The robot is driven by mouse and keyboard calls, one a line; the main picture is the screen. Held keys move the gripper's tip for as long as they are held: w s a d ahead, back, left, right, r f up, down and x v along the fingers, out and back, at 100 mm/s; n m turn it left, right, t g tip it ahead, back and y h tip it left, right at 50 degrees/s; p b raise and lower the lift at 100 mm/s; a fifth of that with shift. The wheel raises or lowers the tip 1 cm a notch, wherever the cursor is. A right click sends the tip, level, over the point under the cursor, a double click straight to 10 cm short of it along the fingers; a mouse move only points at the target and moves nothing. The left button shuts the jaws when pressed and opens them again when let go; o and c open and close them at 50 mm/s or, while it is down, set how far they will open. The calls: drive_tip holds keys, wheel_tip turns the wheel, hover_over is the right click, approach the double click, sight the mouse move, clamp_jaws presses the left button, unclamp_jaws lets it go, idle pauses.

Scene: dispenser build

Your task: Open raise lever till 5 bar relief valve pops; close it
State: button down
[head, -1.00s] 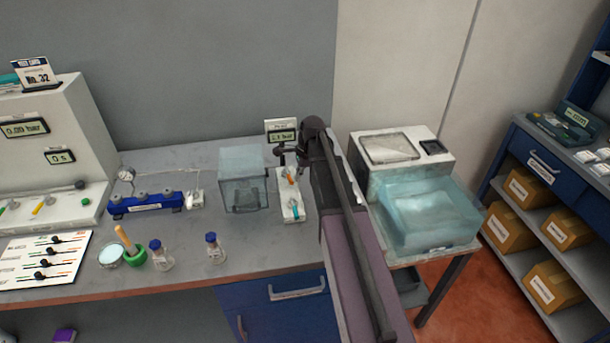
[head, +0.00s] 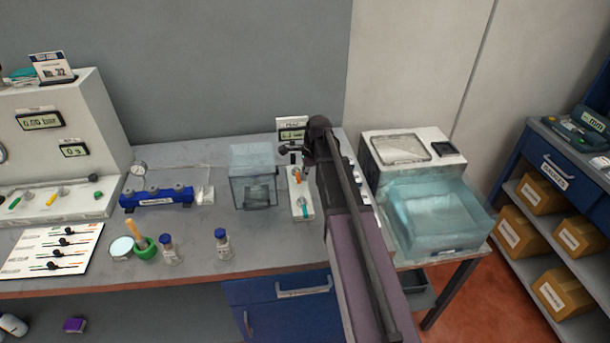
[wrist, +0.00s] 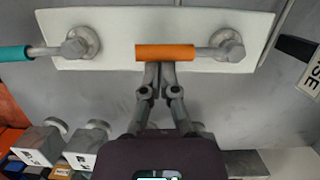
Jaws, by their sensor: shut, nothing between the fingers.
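A white panel (wrist: 110,20) with two levers fills the top of the wrist view. One lever has an orange handle (wrist: 164,52) and the other a teal handle (wrist: 15,53); both lie roughly level across that view. My gripper (wrist: 159,70) is shut and empty, its fingertips right at the edge of the orange handle; whether they touch it I cannot tell. In the head view the panel (head: 308,214) stands on the bench, with the orange handle (head: 298,176) nearer the wall than the teal one (head: 303,204). The small display (head: 292,135) behind is too blurred to read.
A clear box (head: 252,177) stands just left of the panel. A blue manifold with a gauge (head: 157,197) is further left. A machine with a translucent bin (head: 437,213) is at right.

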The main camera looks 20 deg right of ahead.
drive_tip(key=shift+s+d+f, duration=0.15)
drive_tip(key=shift+d+f, duration=0.05)
drive_tip(key=shift+d, duration=0.3)
drive_tip(key=shift+s+d+r, duration=0.15)
drive_tip(key=shift+d+r, duration=0.05)
drive_tip(key=shift+d, duration=0.55)
drive_tip(key=shift+s+d+r, duration=0.15)
drive_tip(key=shift+d+r, duration=0.05)
drive_tip(key=shift+d, duration=0.55)
drive_tip(key=p+v, duration=0.8)
drive_tip(key=p, duration=0.1)
drive_tip(key=shift+d+r, duration=0.2)
drive_tip(key=shift+r, duration=0.15)
drive_tip(key=shift+s, duration=0.1)
drive_tip(key=s+a+f+n+h+b, duration=0.1)
drive_tip(key=s+a+f+n, duration=0.1)
drive_tip(key=s+a+n, duration=0.6)
drive_tip(key=s+a+f+n+h+b, duration=0.1)
drive_tip(key=s+a+f+n+b, duration=0.1)
drive_tip(key=s+a+n, duration=0.6)
drive_tip(key=s+n, duration=0.3)
drive_tip(key=shift+s+h, duration=0.2)
drive_tip(key=shift+h, duration=0.2)
